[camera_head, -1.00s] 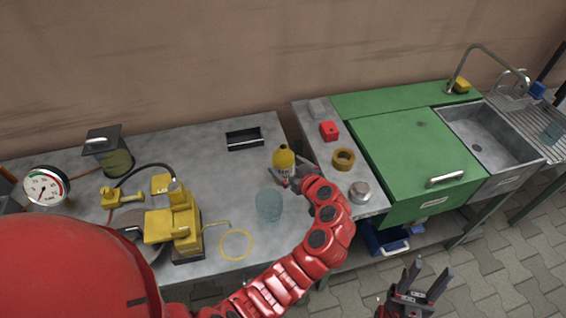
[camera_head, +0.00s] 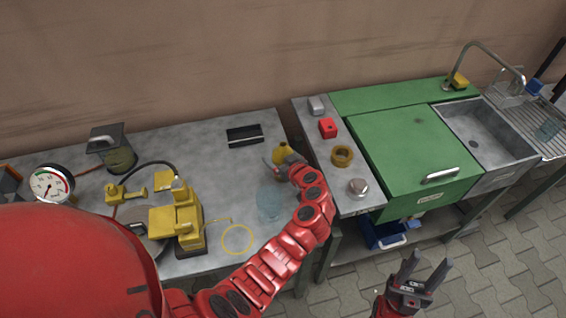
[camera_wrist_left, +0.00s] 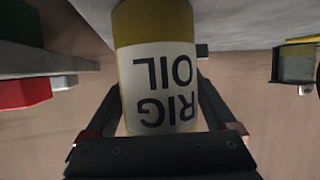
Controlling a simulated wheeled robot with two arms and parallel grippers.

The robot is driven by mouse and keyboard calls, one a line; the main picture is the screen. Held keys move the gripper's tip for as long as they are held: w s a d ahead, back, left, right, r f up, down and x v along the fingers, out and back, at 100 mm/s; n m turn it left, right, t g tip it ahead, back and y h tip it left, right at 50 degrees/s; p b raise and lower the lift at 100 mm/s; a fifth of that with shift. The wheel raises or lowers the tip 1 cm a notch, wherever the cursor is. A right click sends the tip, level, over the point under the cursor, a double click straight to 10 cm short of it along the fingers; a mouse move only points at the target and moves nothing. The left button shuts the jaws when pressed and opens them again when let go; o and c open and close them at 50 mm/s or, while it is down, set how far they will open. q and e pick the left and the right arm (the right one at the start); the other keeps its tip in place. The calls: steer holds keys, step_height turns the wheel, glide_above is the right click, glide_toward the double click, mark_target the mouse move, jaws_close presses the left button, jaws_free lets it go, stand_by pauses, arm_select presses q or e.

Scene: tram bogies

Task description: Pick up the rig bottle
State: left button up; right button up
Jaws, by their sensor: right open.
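The rig bottle (camera_head: 281,150) is yellow and stands on the grey table; my left gripper (camera_head: 276,165) hides its lower part. In the left wrist view the bottle (camera_wrist_left: 158,75) fills the middle, with its white label "RIG OIL" appearing upside down. The fingers of my left gripper (camera_wrist_left: 160,95) lie one on each side of it. Whether they press on the bottle is not clear. My right gripper (camera_head: 425,272) is open and empty, low at the right, over the paved floor.
A clear glass beaker (camera_head: 270,203) stands close to my left forearm. A yellow ring (camera_head: 238,239), a yellow device (camera_head: 178,222) and a black tray (camera_head: 245,136) are on the table. A red block (camera_head: 328,128) and a brown tape roll (camera_head: 342,156) lie on the neighbouring bench.

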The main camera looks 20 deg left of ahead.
arm_select(q)
jaws_close()
steer(key=shift+r, duration=0.2)
stand_by(0.3)
steer(key=shift+r+b, duration=1)
steer(key=shift+r, duration=3.85)
